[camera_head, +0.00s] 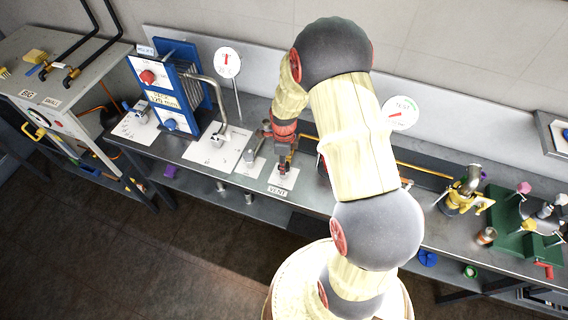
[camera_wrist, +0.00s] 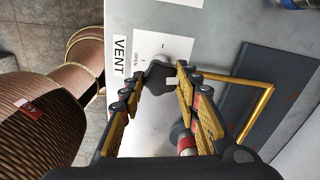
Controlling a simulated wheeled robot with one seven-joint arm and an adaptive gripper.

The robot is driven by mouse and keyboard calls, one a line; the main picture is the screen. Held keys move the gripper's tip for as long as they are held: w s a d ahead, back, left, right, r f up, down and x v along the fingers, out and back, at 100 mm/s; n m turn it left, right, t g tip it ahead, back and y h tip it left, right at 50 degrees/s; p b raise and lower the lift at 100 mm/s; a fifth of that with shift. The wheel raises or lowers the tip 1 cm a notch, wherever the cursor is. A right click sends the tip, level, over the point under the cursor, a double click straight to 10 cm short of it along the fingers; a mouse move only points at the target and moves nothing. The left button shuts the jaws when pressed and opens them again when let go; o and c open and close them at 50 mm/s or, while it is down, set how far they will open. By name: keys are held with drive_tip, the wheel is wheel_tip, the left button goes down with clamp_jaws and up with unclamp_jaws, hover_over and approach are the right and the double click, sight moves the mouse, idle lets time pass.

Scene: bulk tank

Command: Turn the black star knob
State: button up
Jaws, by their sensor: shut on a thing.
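The black star knob (camera_wrist: 158,74) sits on a white plate (camera_wrist: 160,47) beside a label reading VENT (camera_wrist: 119,57) in the wrist view. My gripper (camera_wrist: 161,80) is shut on the knob, with one finger on each side of it. A small pale mark shows near the knob's right side. In the head view my gripper (camera_head: 285,163) points down over the VENT plate (camera_head: 286,181). The knob cannot be made out there behind the fingers.
A brass-coloured pipe (camera_wrist: 256,105) runs to the right of the knob. A blue-framed unit (camera_head: 176,88), a round gauge (camera_head: 228,62) and a grey valve (camera_head: 253,156) stand to the left on the bench. A yellow clamp-like fitting (camera_head: 460,198) stands to the right.

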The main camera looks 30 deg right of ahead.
drive_tip(key=shift+m, duration=1.1)
drive_tip(key=o, duration=1.1)
drive_tip(key=shift+o, duration=0.2)
wheel_tip(320, 180, up, 12)
